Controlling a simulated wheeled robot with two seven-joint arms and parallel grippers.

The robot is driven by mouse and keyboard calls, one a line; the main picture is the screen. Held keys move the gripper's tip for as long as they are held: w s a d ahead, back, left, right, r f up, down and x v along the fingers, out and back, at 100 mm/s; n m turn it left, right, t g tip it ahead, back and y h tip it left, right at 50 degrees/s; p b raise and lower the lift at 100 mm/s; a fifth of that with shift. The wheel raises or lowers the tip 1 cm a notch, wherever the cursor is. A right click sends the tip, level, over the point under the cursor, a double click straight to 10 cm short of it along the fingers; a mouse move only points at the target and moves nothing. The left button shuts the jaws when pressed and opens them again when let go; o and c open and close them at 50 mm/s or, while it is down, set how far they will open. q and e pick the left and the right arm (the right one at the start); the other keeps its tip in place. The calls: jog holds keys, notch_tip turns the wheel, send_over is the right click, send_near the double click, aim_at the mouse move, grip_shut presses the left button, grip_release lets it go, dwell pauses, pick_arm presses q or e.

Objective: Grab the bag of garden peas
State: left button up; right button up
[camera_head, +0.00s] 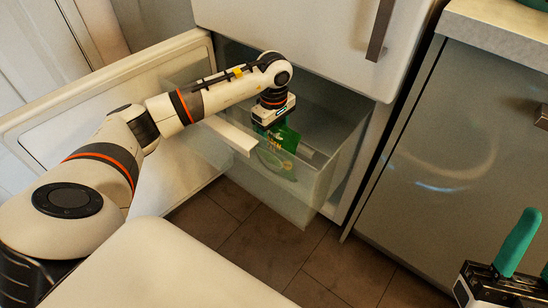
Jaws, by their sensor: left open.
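The green bag of garden peas (282,158) is inside the pulled-out clear freezer drawer (318,185); pale lettering shows on it, partly cut off from view. My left gripper (270,130) reaches down into the drawer from above and is open, its fingers right at the upper part of the bag. The fingers are partly hidden and blend with the green of the bag, so I cannot tell whether they touch it. My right gripper (530,255) is at the lower right corner, partly cut off by the edge, with its teal fingers apart and nothing between them.
The freezer door (105,95) stands open on the left, and my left arm passes over it. A closed white fridge door (320,30) with a metal handle is above the drawer. A grey cabinet (450,150) stands to the right. The brown tiled floor (275,245) in front is clear.

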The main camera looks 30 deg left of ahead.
pick_arm(q)
jog(key=shift+f, duration=0.55)
jog(key=shift+c, duration=0.2)
jog(key=shift+r, duration=0.1)
grip_shut()
